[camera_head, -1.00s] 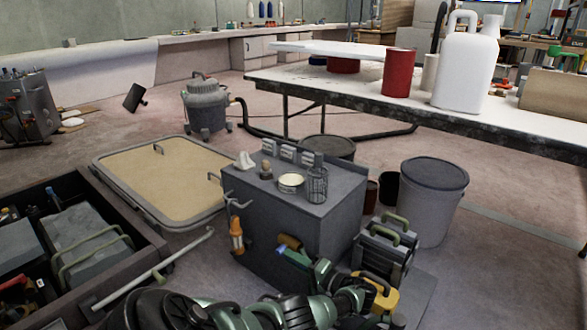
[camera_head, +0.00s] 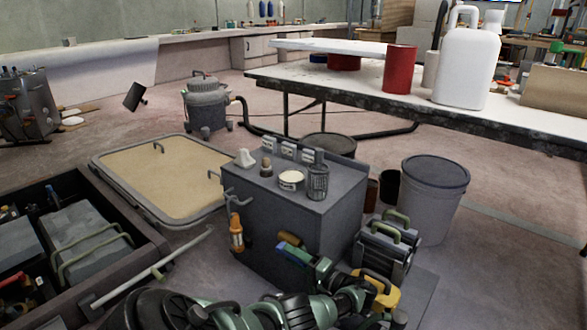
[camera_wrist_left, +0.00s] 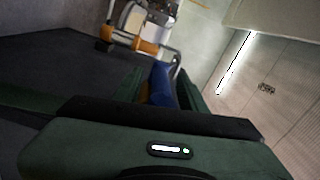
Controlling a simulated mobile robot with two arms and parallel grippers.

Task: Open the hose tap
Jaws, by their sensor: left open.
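The wrist view shows my gripper (camera_wrist_left: 168,88) from behind, with the same blue and orange colours between dark green fingers. I see nothing clearly held. I cannot make out the hose tap with certainty; my arm hides part of the cabinet's lower front. My right gripper is not in view.
Small items, including a wire-mesh cup (camera_head: 317,182), stand on the cabinet. A grey bin (camera_head: 434,200) stands behind. A long dark crate (camera_head: 140,235) is at left.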

